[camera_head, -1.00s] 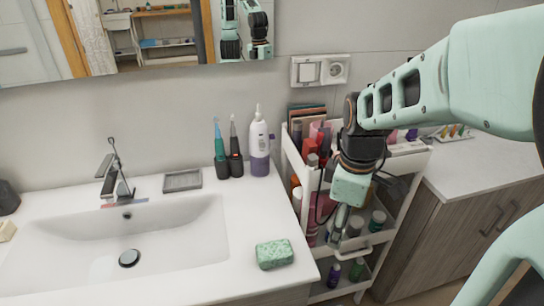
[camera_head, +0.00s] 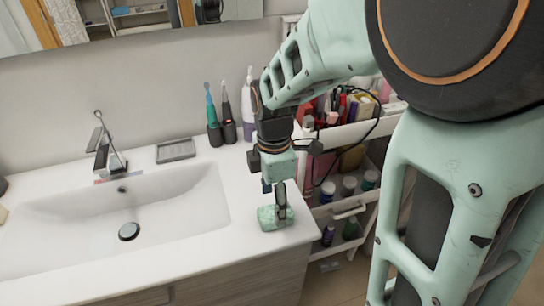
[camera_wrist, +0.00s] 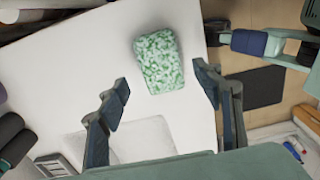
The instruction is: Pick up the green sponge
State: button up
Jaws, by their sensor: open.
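The green sponge (camera_head: 268,219) lies on the white counter (camera_head: 215,245), right of the sink and near the front right corner. It is a mottled green block with rounded edges. My gripper (camera_head: 277,203) is directly at the sponge in the head view, and its finger hides part of it. In the wrist view the sponge (camera_wrist: 159,61) lies a little beyond the fingertips, centred roughly between them. My gripper (camera_wrist: 160,85) has its two fingers wide apart with nothing between them. Whether a finger touches the sponge cannot be told.
The sink (camera_head: 110,222) with its faucet (camera_head: 106,147) is to the left. A grey soap dish (camera_head: 176,151), electric toothbrushes (camera_head: 229,113) and a white bottle (camera_head: 248,105) stand behind. The cosmetics cart (camera_head: 345,214), full of bottles, stands close on the right.

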aim_at(266, 214)
jog(key=f, duration=0.4)
jog(key=shift+d+f, duration=0.3)
jog(key=shift+f, duration=0.05)
jog(key=c, duration=1.4)
jog(key=shift+o, duration=0.2)
jog(key=shift+r, duration=0.15)
